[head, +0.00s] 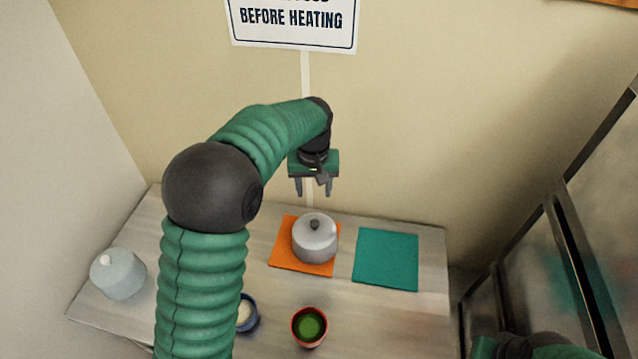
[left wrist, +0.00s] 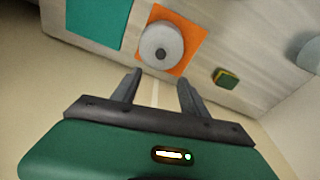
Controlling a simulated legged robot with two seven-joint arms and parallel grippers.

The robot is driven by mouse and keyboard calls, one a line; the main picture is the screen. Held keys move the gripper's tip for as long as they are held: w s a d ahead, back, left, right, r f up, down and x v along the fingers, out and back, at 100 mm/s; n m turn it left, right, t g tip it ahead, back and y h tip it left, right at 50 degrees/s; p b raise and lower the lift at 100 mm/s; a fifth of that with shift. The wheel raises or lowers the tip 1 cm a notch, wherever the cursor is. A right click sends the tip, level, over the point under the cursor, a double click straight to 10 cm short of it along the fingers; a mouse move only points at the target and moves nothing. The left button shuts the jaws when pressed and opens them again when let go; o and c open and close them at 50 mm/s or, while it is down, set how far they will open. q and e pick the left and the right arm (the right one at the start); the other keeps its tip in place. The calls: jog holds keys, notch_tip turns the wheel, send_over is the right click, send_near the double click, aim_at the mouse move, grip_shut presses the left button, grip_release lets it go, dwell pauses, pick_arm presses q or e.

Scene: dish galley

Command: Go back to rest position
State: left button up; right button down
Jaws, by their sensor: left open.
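My left gripper (head: 314,188) is open and empty, raised above the back of the counter with its fingers pointing down. In the left wrist view its two fingers (left wrist: 160,88) are spread apart with nothing between them. A grey lidded pot (head: 315,238) sits on an orange mat (head: 284,257) below the gripper, apart from it. The pot also shows in the left wrist view (left wrist: 158,46). My right arm shows only as a green and dark part at the bottom right of the head view; its gripper is not visible.
A teal mat (head: 386,260) lies bare right of the pot. A red bowl with green contents (head: 309,326), a partly hidden blue bowl (head: 249,313) and a pale rounded container (head: 118,273) stand on the counter (head: 425,300). A wall sign (head: 292,22) hangs behind; a metal appliance (head: 590,220) stands right.

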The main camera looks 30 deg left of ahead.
pick_arm(q)
jog(key=s+d+f+m+b, duration=0.2)
jog(key=s+d+f+b, duration=0.1)
jog(key=s+f, duration=0.4)
jog(key=s+d+f+m+t+b, duration=0.1)
jog(key=s+d+f+m+b, duration=0.2)
jog(key=s+f, duration=0.4)
jog(key=s+d+b, duration=0.1)
jog(key=s, duration=0.5)
jog(key=shift+s+h, duration=0.2)
jog(key=shift+h, duration=0.2)
